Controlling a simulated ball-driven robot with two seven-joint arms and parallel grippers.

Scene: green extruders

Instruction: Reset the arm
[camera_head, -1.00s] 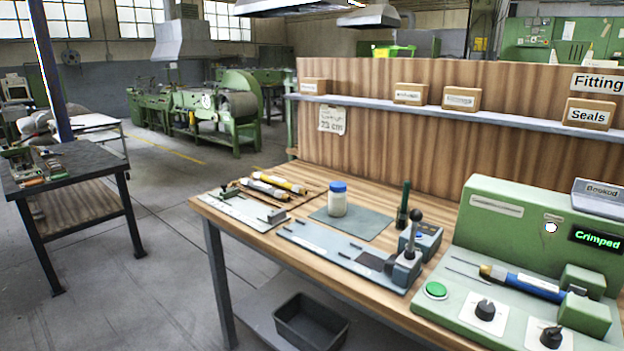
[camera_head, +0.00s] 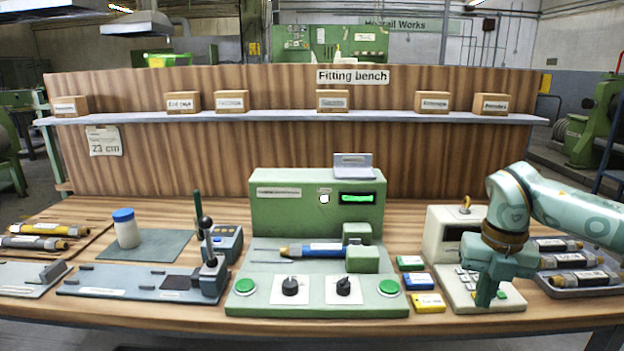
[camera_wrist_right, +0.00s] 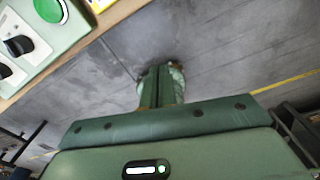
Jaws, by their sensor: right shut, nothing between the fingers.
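My right arm (camera_head: 565,208) comes in from the right edge in the head view and bends down at the wrist. My right gripper (camera_head: 486,298) points down in front of the white keypad device (camera_head: 447,228) and hides part of its keys. In the right wrist view the fingers (camera_wrist_right: 161,85) are together with nothing between them, over the grey floor past the bench edge. My left gripper is in neither current view.
The green crimping machine (camera_head: 270,218) on the bench holds a blue-and-yellow tool (camera_head: 318,250). Coloured blocks (camera_head: 419,281) lie between it and the keypad device. A tray (camera_head: 590,290) with dark cylinders is right of my gripper. A white jar (camera_head: 127,232) stands left.

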